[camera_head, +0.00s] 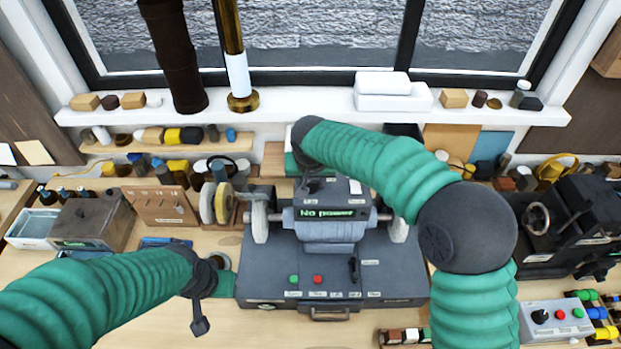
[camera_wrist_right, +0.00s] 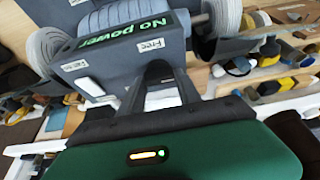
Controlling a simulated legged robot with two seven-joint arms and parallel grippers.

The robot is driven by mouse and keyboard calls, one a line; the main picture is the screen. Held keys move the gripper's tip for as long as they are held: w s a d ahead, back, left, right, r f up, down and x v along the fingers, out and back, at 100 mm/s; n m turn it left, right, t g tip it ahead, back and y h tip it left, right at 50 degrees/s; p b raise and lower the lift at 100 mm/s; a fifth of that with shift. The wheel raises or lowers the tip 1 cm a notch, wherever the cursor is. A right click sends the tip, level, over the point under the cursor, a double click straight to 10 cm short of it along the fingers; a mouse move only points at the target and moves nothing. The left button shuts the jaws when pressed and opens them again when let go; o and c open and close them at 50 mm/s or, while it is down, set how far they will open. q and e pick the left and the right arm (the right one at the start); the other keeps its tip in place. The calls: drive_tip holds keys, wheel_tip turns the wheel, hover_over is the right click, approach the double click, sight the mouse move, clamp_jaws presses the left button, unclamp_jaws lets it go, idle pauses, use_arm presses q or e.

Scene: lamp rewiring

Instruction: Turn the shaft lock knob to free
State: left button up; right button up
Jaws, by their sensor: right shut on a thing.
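The grey grinder-like machine (camera_head: 330,228) stands on a dark base, its green display reading "No power". My right arm reaches over it from the right, and its gripper (camera_head: 312,187) is at the machine's top rear. A "Free" label (camera_wrist_right: 150,44) sits just beyond the fingertips. My left gripper (camera_head: 200,322) hangs dark and small at the lower left, away from the machine; its jaws are unclear.
The base carries a green button (camera_head: 294,280), a red button (camera_head: 317,279) and a black lever (camera_head: 353,269). Grinding wheels flank the housing. A metal box (camera_head: 88,222) stands left, a dark machine (camera_head: 575,225) right. Bare bench shows at the front left.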

drive_tip(key=shift+r, duration=0.1)
clamp_jaws()
drive_tip(key=shift+n, duration=0.3)
drive_tip(key=n+y+p, duration=0.1)
drive_tip(key=n, duration=0.1)
drive_tip(key=shift+r+n, duration=0.15)
drive_tip(key=shift+n, duration=0.15)
drive_tip(key=n+y+p, duration=0.1)
drive_tip(key=n+p, duration=0.1)
drive_tip(key=n, duration=0.1)
drive_tip(key=n+g+y+p, duration=0.1)
drive_tip(key=n, duration=0.2)
drive_tip(key=shift+w+d+p, duration=0.15)
drive_tip(key=shift+p, duration=0.25)
drive_tip(key=n+g, duration=0.1)
drive_tip(key=n, duration=0.1)
drive_tip(key=n+y+p, duration=0.1)
drive_tip(key=n, duration=0.1)
drive_tip(key=shift+w+n+g+p, duration=0.1)
drive_tip(key=shift+n+g+p, duration=0.2)
drive_tip(key=shift+n+g, duration=0.1)
drive_tip(key=shift+d+n+g+p, duration=0.1)
drive_tip(key=shift+n+g+p, duration=0.5)
drive_tip(key=shift+n, duration=1.3)
drive_tip(key=shift+w, duration=0.1)
